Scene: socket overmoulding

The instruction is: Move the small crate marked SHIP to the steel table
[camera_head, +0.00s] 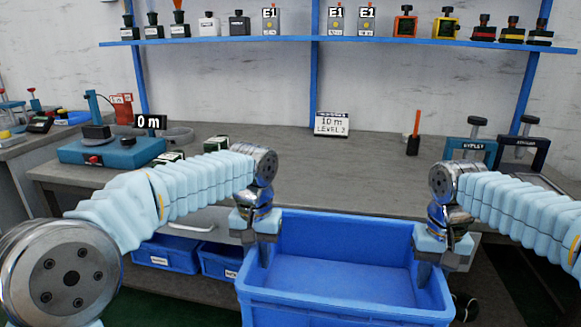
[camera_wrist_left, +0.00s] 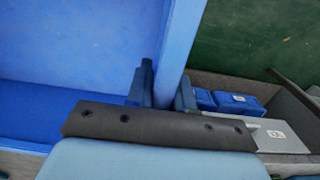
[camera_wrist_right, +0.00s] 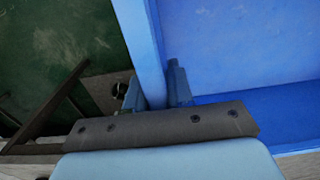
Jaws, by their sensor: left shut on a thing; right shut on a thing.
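A blue crate (camera_head: 340,270) is held between my two arms in front of the workbench, and it looks empty. No SHIP marking shows on the sides I can see. My left gripper (camera_head: 262,252) is shut on the crate's left wall; in the left wrist view its fingers (camera_wrist_left: 163,90) straddle that wall (camera_wrist_left: 183,35). My right gripper (camera_head: 428,268) is shut on the crate's right wall; in the right wrist view its fingers (camera_wrist_right: 155,88) straddle the wall (camera_wrist_right: 142,40). I cannot tell which surface in view is the steel table.
Smaller blue bins (camera_head: 166,254) sit below the bench. A blue shelf (camera_head: 300,40) holds several bottles and tools.

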